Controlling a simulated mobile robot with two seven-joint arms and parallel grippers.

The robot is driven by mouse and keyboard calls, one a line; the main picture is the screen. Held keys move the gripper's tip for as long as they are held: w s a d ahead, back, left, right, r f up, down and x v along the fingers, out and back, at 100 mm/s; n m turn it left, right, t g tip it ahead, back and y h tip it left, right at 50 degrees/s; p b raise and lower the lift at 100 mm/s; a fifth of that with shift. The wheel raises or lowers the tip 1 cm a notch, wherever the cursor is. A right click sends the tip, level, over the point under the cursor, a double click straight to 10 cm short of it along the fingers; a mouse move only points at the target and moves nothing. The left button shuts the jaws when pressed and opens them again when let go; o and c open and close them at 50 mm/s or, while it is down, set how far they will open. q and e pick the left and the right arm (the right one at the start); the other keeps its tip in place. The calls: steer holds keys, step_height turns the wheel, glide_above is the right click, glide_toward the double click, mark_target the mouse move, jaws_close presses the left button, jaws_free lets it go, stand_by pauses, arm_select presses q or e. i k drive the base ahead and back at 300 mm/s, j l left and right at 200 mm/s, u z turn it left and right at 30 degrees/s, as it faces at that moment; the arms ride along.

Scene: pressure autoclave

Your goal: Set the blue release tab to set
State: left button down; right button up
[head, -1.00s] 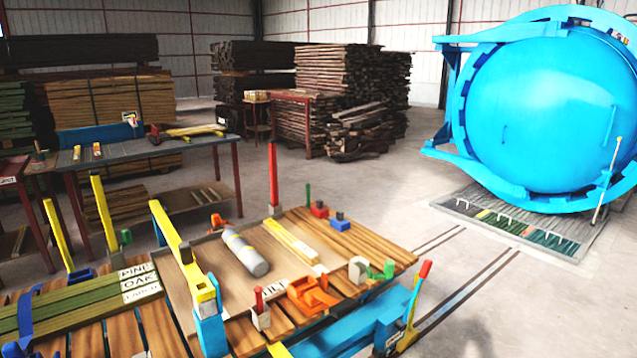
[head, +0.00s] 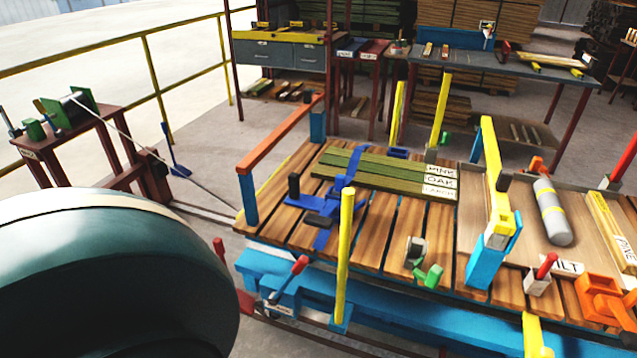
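A blue strap (head: 349,167) crosses a stack of green boards on the slatted wooden cart (head: 385,230). Near its front end sits a blue buckle-like fitting (head: 327,206) with a black upright grip (head: 294,186) beside it. A flat blue piece (head: 318,219) lies by this fitting. It may be the release tab, but no label on it can be read and I cannot tell its setting. Neither of my grippers is in view.
Yellow posts (head: 345,250) and an orange bar (head: 280,135) rise around the cart. A red-handled lever (head: 299,265) is on its blue front side. A grey cylinder (head: 553,212) lies on the right. A winch (head: 68,106) stands far left with a cable running toward the cart.

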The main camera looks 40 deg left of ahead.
mark_target(362, 203)
steer(key=u, duration=1.15)
steer(key=z, duration=0.4)
steer(key=i+j+z, duration=0.1)
steer(key=z, duration=0.3)
steer(key=j+z, duration=0.6)
steer(key=z, duration=0.15)
steer(key=j+z, duration=0.2)
steer(key=j, duration=0.3)
steer(key=k+j+z, duration=0.2)
steer(key=j, duration=0.35)
steer(key=k+j, duration=0.1)
steer(key=j, duration=0.7)
